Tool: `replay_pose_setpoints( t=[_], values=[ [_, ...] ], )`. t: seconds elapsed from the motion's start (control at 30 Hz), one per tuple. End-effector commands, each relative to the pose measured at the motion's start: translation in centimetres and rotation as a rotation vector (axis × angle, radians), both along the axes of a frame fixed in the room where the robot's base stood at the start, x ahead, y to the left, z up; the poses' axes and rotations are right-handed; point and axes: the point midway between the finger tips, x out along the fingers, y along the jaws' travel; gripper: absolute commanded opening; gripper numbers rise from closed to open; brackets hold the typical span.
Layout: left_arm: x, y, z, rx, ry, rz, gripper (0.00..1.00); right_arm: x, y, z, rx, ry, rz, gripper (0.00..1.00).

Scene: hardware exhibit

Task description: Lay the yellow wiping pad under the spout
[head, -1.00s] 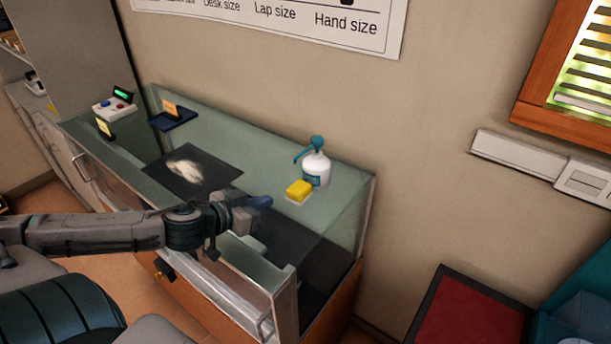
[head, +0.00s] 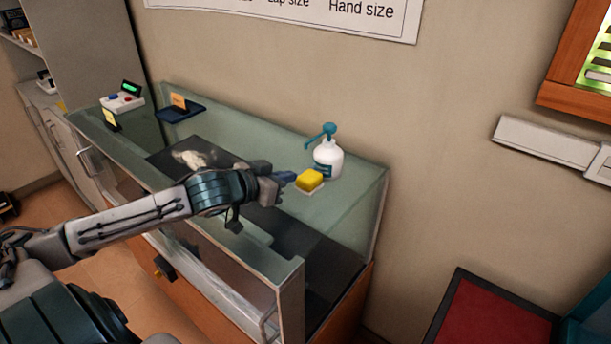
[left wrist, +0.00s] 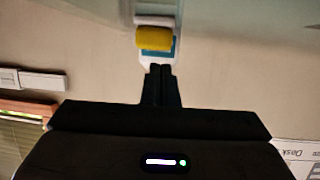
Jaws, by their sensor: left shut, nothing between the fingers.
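My right gripper is not in view.
The glass display case (head: 240,235) has a dark mat with a pale object under my arm. A blue tray (head: 182,112) with an orange card and a white button box (head: 122,99) stand at the far left. The wall rises close behind the bottle.

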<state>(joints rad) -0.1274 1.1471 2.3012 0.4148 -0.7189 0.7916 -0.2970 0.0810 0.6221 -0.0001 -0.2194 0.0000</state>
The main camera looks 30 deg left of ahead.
Motion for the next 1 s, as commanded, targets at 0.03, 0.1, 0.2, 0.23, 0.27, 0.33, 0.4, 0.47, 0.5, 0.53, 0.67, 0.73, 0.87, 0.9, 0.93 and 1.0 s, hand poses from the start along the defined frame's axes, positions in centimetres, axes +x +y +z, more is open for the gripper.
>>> replay_pose_setpoints(
  t=[0.03,0.1,0.2,0.23,0.27,0.33,0.4,0.47,0.5,0.53,0.67,0.73,0.87,0.9,0.93,1.0],
  values=[
    [0.3,-0.1,0.1,-0.007,-0.003,0.002,0.0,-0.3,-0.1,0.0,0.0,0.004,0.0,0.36],
    [0.7,-0.2,0.1,-0.007,-0.003,0.0,0.0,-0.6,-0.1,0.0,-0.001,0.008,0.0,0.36],
    [1.3,-0.5,0.1,-0.009,-0.001,-0.007,0.0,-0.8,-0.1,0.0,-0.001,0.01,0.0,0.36],
    [1.5,-0.6,0.1,-0.009,0.0,-0.011,0.0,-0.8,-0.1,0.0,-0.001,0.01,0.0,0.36],
    [1.6,-0.7,0.1,-0.01,0.001,-0.011,0.0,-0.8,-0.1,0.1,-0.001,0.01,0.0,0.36],
    [2.2,-0.7,0.2,-0.008,-0.002,-0.008,0.0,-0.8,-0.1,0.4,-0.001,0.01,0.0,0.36],
    [2.7,-0.7,0.2,-0.008,-0.001,-0.006,0.0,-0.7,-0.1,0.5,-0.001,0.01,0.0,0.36],
    [3.2,-0.9,0.2,-0.008,-0.001,-0.008,0.0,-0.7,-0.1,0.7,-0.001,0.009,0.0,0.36],
    [3.5,-1.0,0.2,-0.01,0.001,-0.009,0.0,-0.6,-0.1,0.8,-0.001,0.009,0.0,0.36],
    [3.7,-1.1,0.2,-0.008,0.0,-0.011,0.0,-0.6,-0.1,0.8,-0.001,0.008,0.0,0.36],
    [5.0,-1.2,0.2,-0.008,0.001,-0.009,0.0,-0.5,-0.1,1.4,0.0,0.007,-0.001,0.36],
    [5.6,-1.3,0.2,-0.008,0.0,-0.009,0.0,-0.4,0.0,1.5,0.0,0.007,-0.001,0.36],
    [6.2,-1.5,0.0,-0.005,0.007,-0.012,0.0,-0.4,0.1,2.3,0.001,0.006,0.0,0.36],
    [6.1,-1.5,-0.3,-0.004,0.007,-0.012,0.0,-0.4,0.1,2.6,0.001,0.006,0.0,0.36],
    [6.1,-1.5,-0.5,-0.004,0.007,-0.012,0.0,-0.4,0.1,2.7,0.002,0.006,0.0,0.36],
    [6.1,-1.5,-1.2,-0.004,0.006,-0.012,0.0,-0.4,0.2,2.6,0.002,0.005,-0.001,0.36]
  ],
)
